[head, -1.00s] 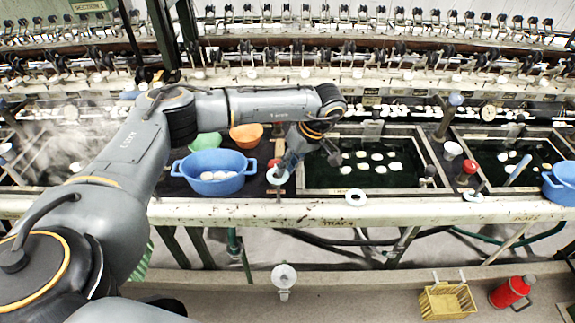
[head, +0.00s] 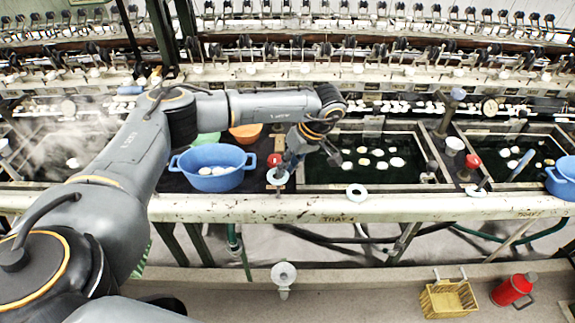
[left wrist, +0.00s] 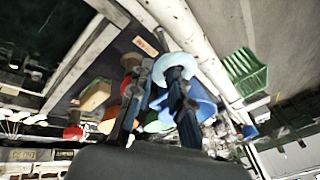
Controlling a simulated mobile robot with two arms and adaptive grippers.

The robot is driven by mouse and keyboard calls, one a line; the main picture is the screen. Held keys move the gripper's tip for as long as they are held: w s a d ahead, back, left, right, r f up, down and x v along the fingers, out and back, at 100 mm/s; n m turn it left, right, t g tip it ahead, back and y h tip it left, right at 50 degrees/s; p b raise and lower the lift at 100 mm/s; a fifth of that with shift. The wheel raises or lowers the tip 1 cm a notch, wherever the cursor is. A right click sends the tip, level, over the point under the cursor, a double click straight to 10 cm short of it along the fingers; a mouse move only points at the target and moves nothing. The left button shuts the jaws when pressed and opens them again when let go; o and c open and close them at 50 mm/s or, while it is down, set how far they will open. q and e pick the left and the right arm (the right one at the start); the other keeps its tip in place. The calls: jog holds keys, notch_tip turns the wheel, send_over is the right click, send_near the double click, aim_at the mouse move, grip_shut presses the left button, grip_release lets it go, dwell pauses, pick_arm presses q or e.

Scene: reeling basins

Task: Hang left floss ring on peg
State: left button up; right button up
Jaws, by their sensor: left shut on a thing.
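A white floss ring (head: 277,178) is at the tip of my left gripper (head: 284,170), just above the front rail and left of the dark basin. In the left wrist view my left gripper (left wrist: 157,80) has its fingers close around the pale ring (left wrist: 174,66), which shows past the fingertips. A thin dark upright, perhaps the peg (head: 278,190), shows just under the ring. I cannot tell whether the ring is around it or only above it. My right gripper is not in view.
A blue tub (head: 212,181) with white cocoons stands left of the gripper. Another white ring (head: 356,191) lies on the front rail (head: 420,207), and a third (head: 476,191) is farther right. A red-topped object (head: 274,160) stands close behind the held ring.

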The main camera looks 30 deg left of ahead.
pick_arm(q)
jog(key=shift+s+d+f+b, duration=0.15)
jog(key=shift+s+f+b, duration=0.1)
jog(key=shift+f+b, duration=0.25)
jog(key=shift+s+d+f+b, duration=0.1)
jog(key=shift+s+f+b, duration=0.15)
jog(key=shift+f, duration=0.4)
jog(key=o, duration=0.8)
jog(key=shift+w+f, duration=0.1)
jog(key=shift+w, duration=0.05)
jog(key=shift+o, duration=0.2)
jog(key=shift+w+a+f, duration=0.15)
jog(key=shift+w+f, duration=0.05)
jog(key=shift+w, duration=0.1)
jog(key=shift+w+a, duration=0.1)
jog(key=shift+r, duration=0.35)
